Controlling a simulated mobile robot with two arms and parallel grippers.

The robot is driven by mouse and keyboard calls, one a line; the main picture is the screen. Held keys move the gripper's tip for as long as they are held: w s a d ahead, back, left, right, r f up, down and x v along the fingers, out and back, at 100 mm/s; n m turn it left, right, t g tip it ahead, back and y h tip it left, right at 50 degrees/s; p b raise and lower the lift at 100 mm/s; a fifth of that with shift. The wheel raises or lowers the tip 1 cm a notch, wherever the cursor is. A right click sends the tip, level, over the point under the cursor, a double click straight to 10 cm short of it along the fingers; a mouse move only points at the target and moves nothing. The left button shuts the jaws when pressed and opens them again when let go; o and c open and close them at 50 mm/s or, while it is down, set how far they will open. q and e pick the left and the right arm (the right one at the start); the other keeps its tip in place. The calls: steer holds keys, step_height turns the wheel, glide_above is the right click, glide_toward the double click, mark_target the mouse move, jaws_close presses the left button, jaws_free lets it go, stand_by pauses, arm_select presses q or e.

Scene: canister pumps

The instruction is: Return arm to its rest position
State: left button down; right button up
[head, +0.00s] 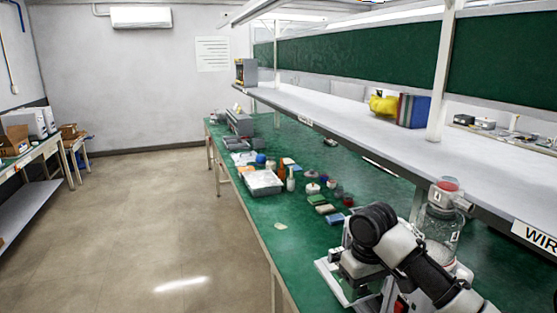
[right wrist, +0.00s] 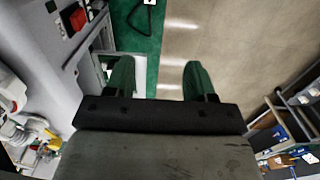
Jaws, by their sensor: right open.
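My right arm (head: 420,262) reaches in from the lower right of the head view, bent at a black joint over the front of the green bench. My right gripper shows in the right wrist view (right wrist: 160,80). Its two green fingers are spread apart with nothing between them, only floor and a strip of green beyond. In the head view its fingertips cannot be made out. A clear canister (head: 440,222) with a red top stands just behind my arm, partly hidden by it. My left gripper is out of view.
The green bench (head: 290,232) holds a grey tray (head: 262,182), bottles, jars and small coloured boxes further along. A white shelf (head: 340,110) runs above it, close to the canister. The floor (head: 150,220) left of the bench is clear.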

steer(key=s+a+f+n+t+y, duration=0.1)
steer(key=s+a+f+t+y, duration=0.35)
steer(key=s+f, duration=1.1)
steer(key=s+d+m+h, duration=0.2)
steer(key=s+d, duration=0.2)
steer(key=s, duration=0.5)
steer(key=s+d+m+h, duration=0.1)
steer(key=s+d+h, duration=0.15)
steer(key=s, duration=0.65)
step_height(320, 180, down, 27)
steer(key=g+b, duration=0.2)
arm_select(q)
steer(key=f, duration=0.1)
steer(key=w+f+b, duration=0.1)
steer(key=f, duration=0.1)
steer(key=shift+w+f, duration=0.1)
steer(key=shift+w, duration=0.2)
arm_select(e)
steer(key=s+d+f, duration=0.1)
steer(key=s+f, duration=0.7)
steer(key=f, duration=0.1)
steer(key=s+d+f+g, duration=0.1)
steer(key=s+d+f, duration=0.1)
steer(key=s+f, duration=0.6)
steer(key=shift+s+d+f, duration=0.25)
steer(key=shift+f, duration=0.6)
steer(key=shift+g, duration=0.25)
